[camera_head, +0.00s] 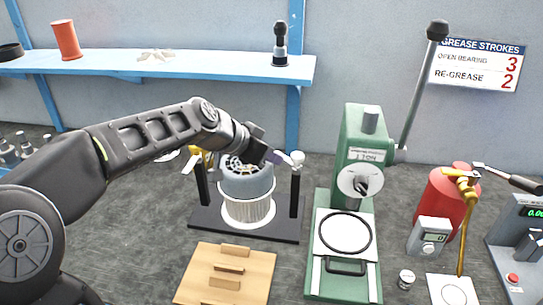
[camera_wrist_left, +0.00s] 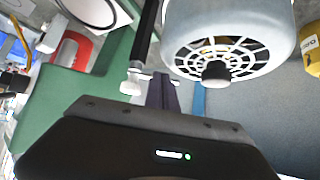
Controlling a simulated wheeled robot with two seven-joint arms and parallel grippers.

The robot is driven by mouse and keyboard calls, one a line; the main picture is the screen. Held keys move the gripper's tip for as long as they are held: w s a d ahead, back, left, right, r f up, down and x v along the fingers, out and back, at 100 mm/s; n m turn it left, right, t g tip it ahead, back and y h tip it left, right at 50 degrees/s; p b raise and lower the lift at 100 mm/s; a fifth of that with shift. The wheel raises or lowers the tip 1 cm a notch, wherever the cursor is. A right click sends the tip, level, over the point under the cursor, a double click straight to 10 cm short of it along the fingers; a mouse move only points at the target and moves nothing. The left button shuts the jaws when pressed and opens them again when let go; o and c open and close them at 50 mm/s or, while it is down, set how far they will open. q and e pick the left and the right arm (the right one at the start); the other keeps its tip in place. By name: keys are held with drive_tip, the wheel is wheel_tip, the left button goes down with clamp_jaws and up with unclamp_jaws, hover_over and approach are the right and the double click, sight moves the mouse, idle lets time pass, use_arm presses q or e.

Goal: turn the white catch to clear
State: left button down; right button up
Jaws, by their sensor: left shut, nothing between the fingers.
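The white catch (camera_head: 297,158) sits on top of the black post at the right of the blower (camera_head: 247,182). In the left wrist view the catch (camera_wrist_left: 131,86) is a small white piece at the post's end, with the blower's round vented end (camera_wrist_left: 215,62) to its right. My left gripper (camera_head: 279,157) comes in over the blower, its tips close to the catch on the catch's left. In the wrist view its dark fingers (camera_wrist_left: 162,93) are together, empty, just right of the catch. I cannot tell whether they touch it. My right gripper is out of view.
A green press (camera_head: 345,200) with a long lever stands right of the blower. A red canister (camera_head: 447,197) and a gauge (camera_head: 430,237) are farther right. A wooden block (camera_head: 226,272) lies in front. A blue shelf (camera_head: 180,65) runs along the wall behind.

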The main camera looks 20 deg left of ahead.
sight(281, 154)
use_arm(q)
drive_tip(key=shift+w+a+m+h+b, duration=0.1)
drive_tip(key=shift+w+m+h+b, duration=0.15)
drive_tip(key=shift+b, duration=0.2)
drive_tip(key=shift+w+a+m+g+h+b, duration=0.1)
drive_tip(key=shift+w+m+g+h+b, duration=0.2)
drive_tip(key=shift+m+b, duration=0.25)
drive_tip(key=shift+w+m+g+h+b, duration=0.1)
drive_tip(key=shift+m+g+h+b, duration=0.1)
drive_tip(key=shift+m+h+b, duration=0.25)
drive_tip(key=shift+w+f+m+g+h+b, duration=0.1)
drive_tip(key=shift+w+m+g+h+b, duration=0.5)
drive_tip(key=shift+m, duration=0.45)
drive_tip(key=shift+w+d+b, duration=0.2)
drive_tip(key=shift+w+b, duration=0.05)
drive_tip(key=shift+w, duration=0.3)
drive_tip(key=shift+w+d+b, duration=0.15)
drive_tip(key=shift+w+b, duration=0.1)
drive_tip(key=shift+w, duration=0.3)
drive_tip(key=shift+w+d, duration=0.15)
drive_tip(key=shift+w, duration=0.15)
drive_tip(key=shift+s, duration=0.1)
